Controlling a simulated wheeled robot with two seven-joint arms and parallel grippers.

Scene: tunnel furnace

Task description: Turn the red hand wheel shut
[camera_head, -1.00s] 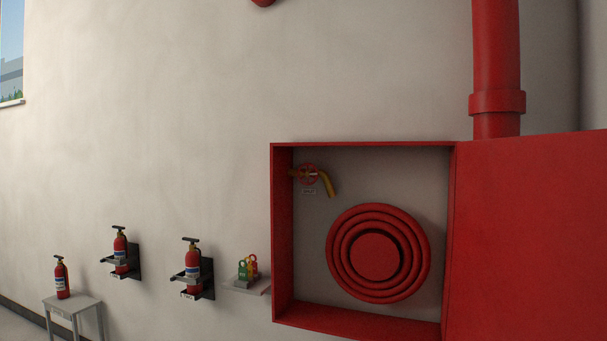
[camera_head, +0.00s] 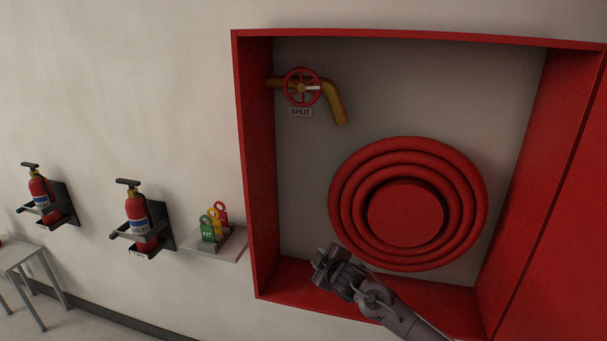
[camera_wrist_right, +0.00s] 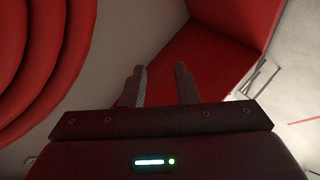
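The red hand wheel (camera_head: 302,87) sits on a brass pipe (camera_head: 334,99) at the upper left inside the open red cabinet. A white mark shows on the right side of its rim. A label reading SHUT (camera_head: 300,112) is fixed below it. My right gripper (camera_head: 325,260) is at the cabinet's lower edge, well below the wheel and apart from it. In the right wrist view its two fingers (camera_wrist_right: 160,88) stand apart with nothing between them. My left gripper is not in view.
A coiled red hose (camera_head: 345,200) fills the cabinet's middle right. The red cabinet frame (camera_head: 258,170) juts from the wall.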

